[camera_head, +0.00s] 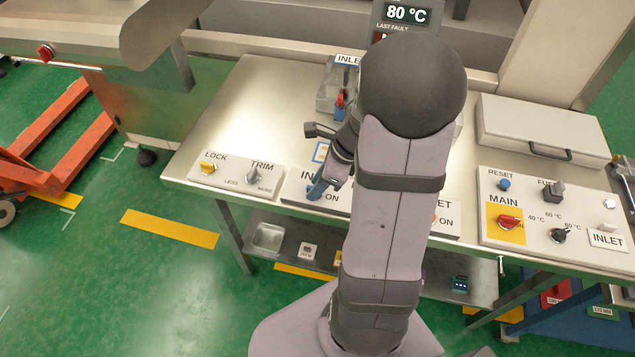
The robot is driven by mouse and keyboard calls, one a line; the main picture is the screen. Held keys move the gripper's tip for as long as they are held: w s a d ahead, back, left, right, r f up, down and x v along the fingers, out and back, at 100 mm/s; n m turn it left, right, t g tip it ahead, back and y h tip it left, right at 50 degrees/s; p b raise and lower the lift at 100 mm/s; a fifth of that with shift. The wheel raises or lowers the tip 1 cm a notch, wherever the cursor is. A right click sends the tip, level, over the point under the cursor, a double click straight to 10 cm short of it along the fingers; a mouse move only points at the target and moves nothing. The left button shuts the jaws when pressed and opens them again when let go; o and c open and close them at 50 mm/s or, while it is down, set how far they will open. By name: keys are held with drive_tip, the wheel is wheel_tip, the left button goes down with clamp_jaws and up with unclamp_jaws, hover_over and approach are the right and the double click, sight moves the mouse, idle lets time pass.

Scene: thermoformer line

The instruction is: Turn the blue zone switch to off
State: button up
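The blue zone switch (316,188) sits on a white panel (296,190) at the front of the metal bench. Its handle slants, and an "ON" label lies at its lower right. Part of the panel's lettering, starting "IN", is covered by my arm. My gripper (332,168) is low over this panel, just above and right of the blue handle. I cannot tell whether it touches the handle. My arm hides much of the gripper, and the finger gap does not show clearly.
A panel with the yellow LOCK knob (208,167) and TRIM knob (253,174) stands to the left. The control box with the red MAIN switch (509,222) is to the right. A grey case (540,130) lies behind it. A clear block (328,98) with a red-and-blue lever stands behind my gripper.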

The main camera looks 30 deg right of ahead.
clamp_jaws()
drive_tip(key=n+g+p, duration=0.1)
drive_tip(key=n, duration=0.2)
drive_tip(key=shift+w+r+n+y+p, duration=0.1)
drive_tip(key=shift+w+n+y+p, duration=0.05)
drive_tip(key=shift+n+y+p, duration=0.2)
drive_tip(key=n+g+p, duration=0.1)
drive_tip(key=n, duration=0.2)
drive_tip(key=shift+w+d+n+y, duration=0.1)
drive_tip(key=shift+n+y, duration=0.15)
drive_tip(key=shift+y, duration=0.1)
drive_tip(key=n+g+p, duration=0.1)
drive_tip(key=n, duration=0.1)
drive_tip(key=n+g+p, duration=0.1)
drive_tip(key=n, duration=0.2)
drive_tip(key=shift+w+g, duration=0.2)
drive_tip(key=shift+g, duration=0.1)
drive_tip(key=n+g, duration=0.1)
drive_tip(key=n, duration=0.2)
drive_tip(key=n+h, duration=0.1)
drive_tip(key=n, duration=0.1)
drive_tip(key=shift+w+n+g, duration=0.15)
drive_tip(key=shift+n+g, duration=0.25)
drive_tip(key=shift+h, duration=0.3)
